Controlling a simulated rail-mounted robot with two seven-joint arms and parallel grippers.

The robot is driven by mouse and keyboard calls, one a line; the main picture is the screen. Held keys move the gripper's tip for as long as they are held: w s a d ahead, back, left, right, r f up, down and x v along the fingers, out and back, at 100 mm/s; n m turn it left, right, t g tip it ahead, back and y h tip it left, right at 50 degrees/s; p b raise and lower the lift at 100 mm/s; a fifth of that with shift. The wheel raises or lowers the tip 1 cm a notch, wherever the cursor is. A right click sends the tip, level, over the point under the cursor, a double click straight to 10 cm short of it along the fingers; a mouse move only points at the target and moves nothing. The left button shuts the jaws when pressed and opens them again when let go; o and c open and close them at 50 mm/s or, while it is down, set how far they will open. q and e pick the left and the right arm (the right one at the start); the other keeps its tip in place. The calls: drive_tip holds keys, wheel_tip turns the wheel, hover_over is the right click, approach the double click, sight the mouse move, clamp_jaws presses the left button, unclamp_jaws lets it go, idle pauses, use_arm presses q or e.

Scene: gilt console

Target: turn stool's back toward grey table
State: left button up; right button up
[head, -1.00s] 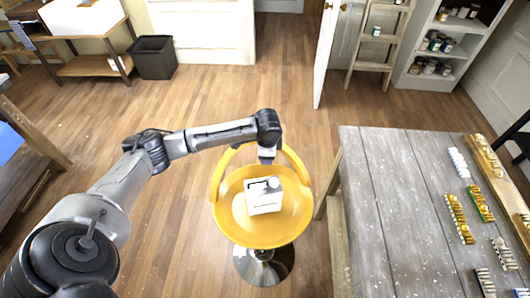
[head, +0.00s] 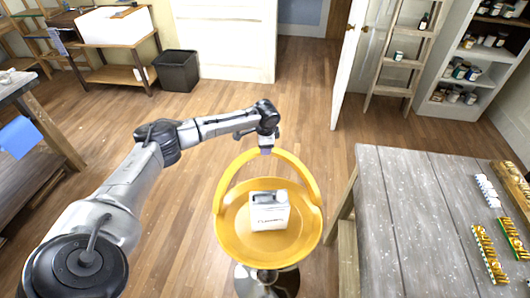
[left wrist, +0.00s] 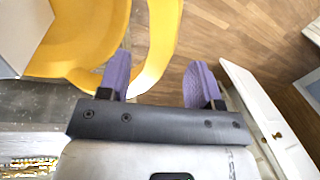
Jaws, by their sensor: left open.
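The yellow stool (head: 236,228) stands left of the grey table (head: 400,215), on a metal pedestal. Its curved back (head: 305,178) is on the far side of the seat, away from me. My left gripper (head: 266,150) is at the top of the back. In the left wrist view, the left gripper (left wrist: 160,88) is open, and the yellow back band (left wrist: 158,55) passes between its purple fingers. Contact with the band cannot be told. My right gripper is out of view.
Several small coloured items (head: 488,252) lie on the right of the grey table. A wooden bench (head: 40,130) stands at left and a black bin (head: 180,70) behind. An open white door (head: 347,65) and a ladder (head: 400,60) stand beyond. Floor left of the stool is clear.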

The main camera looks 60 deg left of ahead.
use_arm(q)
drive_tip(key=shift+w+a+f+b, duration=0.1)
drive_tip(key=shift+a+f+b, duration=0.1)
drive_tip(key=shift+f, duration=1)
drive_tip(key=shift+w+a+f+b, duration=0.1)
drive_tip(key=shift+a+f, duration=0.1)
drive_tip(key=shift+f, duration=1)
drive_tip(key=shift+c, duration=0.2)
clamp_jaws()
